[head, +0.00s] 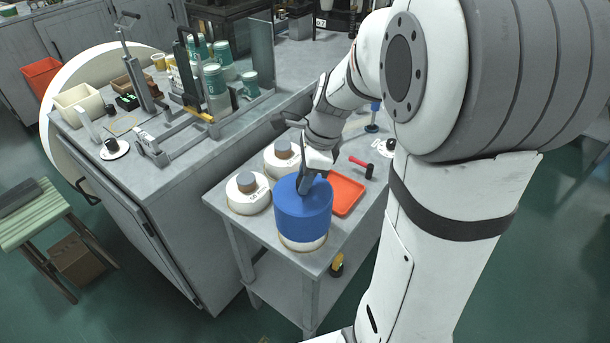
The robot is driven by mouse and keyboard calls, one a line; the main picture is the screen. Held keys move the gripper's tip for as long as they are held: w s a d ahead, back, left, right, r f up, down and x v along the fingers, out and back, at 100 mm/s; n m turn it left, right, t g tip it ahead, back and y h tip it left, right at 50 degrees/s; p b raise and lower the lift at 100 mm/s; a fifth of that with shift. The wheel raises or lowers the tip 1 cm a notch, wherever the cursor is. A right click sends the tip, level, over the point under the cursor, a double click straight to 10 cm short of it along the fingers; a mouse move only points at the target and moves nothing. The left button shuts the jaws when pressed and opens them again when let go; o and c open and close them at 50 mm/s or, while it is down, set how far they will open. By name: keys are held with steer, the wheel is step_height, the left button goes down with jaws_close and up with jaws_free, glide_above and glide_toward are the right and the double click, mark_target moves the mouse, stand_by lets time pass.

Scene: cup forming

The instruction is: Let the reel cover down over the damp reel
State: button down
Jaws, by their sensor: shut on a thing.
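The reel cover (302,214) is a blue cylinder with a flat top, in the middle of the head view at the near end of a small grey side table. Below its lower edge a band of a white reel (302,243) shows, so the cover sits around the reel's upper part; the rest of the reel is hidden inside.
Two more white reels with brown cores (247,193) (283,158) stand left and behind the cover. An orange tray (347,194) lies close on its right, with a red-handled hammer (361,163) beyond. A larger bench (185,170) with cups stands at left.

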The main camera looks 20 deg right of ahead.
steer(key=shift+f+b, duration=1.7)
steer(key=shift+f, duration=0.95)
stand_by(0.6)
steer(key=c, duration=0.6)
jaws_free()
steer(key=shift+o, duration=0.2)
steer(key=shift+r+p, duration=3.65)
steer(key=shift+r, duration=0.4)
